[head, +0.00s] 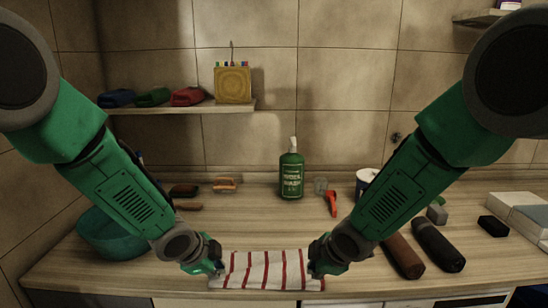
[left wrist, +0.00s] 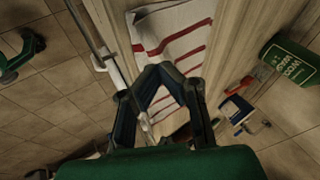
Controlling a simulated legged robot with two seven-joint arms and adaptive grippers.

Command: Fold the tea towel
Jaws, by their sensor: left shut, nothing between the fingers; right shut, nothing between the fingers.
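The tea towel (head: 262,268) is white with red stripes and lies at the front edge of the wooden counter, between my two grippers. In the left wrist view the towel (left wrist: 178,28) lies beyond and behind my left gripper's fingers. My left gripper (head: 217,269) is at the towel's left end, shut and empty; its fingertips meet in the left wrist view (left wrist: 160,72). My right gripper (head: 317,270) is at the towel's right end, shut and empty. I cannot tell whether either touches the cloth. The grippers hide parts of the towel's ends.
A teal basin (head: 108,236) stands left on the counter (head: 255,215). A green bottle (head: 291,174) and a red-handled tool (head: 332,203) stand or lie behind the towel. Dark cylindrical items (head: 437,245) lie to the right. The counter directly behind the towel is clear.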

